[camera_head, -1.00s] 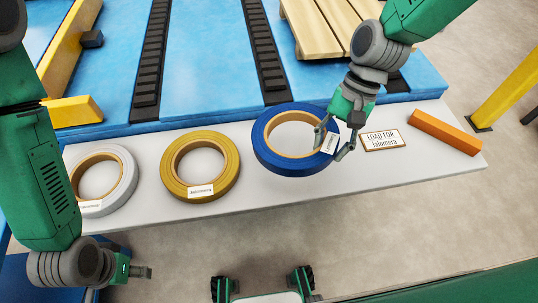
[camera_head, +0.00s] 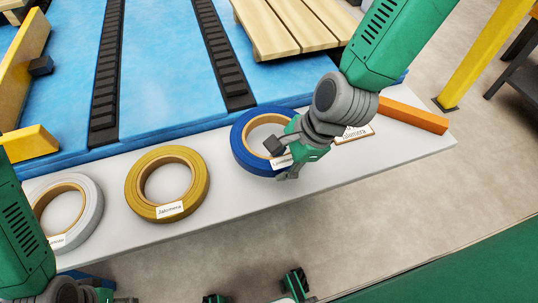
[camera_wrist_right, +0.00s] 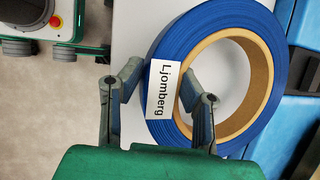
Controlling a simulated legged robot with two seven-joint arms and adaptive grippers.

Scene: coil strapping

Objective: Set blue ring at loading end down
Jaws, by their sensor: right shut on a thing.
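The blue ring (camera_head: 243,150) is at the right part of the white table, nearly flat. Whether it touches the table top cannot be told. Its label reads "Ljomberg" in the wrist view, where the blue ring (camera_wrist_right: 168,45) fills the upper right. My right gripper (camera_head: 283,162) is shut on the ring's near-right band. In the wrist view the right gripper (camera_wrist_right: 158,100) has one finger outside the band and one at the hole. My left gripper (camera_head: 110,297) is at the bottom left edge, largely cut off. The load sign (camera_head: 358,134) is partly hidden by my right arm.
A yellow ring (camera_head: 139,190) labelled "Jalomera" and a white ring (camera_head: 92,205) lie left on the white table (camera_head: 230,205). An orange bar (camera_head: 415,116) lies at the right end. Behind are a blue platform (camera_head: 160,75) and wooden slats (camera_head: 290,25).

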